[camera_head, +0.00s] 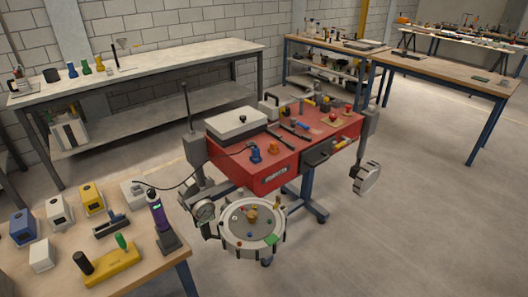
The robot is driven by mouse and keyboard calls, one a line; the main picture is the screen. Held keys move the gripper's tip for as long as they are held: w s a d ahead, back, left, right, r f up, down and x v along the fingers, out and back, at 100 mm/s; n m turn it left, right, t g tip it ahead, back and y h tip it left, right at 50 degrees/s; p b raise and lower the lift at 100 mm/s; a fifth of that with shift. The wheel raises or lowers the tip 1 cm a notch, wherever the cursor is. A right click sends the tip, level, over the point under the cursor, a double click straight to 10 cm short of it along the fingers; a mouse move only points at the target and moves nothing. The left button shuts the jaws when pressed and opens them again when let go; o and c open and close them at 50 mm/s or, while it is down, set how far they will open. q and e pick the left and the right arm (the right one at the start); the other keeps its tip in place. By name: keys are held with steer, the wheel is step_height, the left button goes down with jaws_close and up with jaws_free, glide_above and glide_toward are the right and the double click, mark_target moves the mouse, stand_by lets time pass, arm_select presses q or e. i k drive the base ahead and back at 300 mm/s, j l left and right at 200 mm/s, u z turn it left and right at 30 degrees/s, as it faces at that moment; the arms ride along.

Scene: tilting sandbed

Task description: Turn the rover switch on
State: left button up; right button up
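Neither of my grippers shows in the head view. I cannot pick out a rover or its switch with certainty. A red cart (262,176) with a top full of small parts stands in the middle. Its top carries blue, orange and red knob-like pieces, too small to tell which might be a switch. In front of the cart is a round, light-rimmed bed (226,247) with several small coloured pieces on it. A round gauge-like part (205,211) sits at its left.
A wooden table (150,276) at the lower left holds several blocks, a yellow tool holder (110,268) and a purple device (160,217). A dark cable runs towards the cart. Benches line the back wall and right. The floor (420,240) at the lower right is clear.

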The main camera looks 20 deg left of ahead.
mark_target(332, 117)
steer(key=i+l, duration=0.25)
steer(key=i, duration=0.2)
steer(key=i+l+z, duration=0.1)
steer(key=i, duration=0.4)
steer(key=i+l, duration=0.3)
steer(key=i, duration=0.15)
steer(key=i+l+z, duration=0.1)
steer(key=i, duration=0.4)
steer(key=l, duration=0.1)
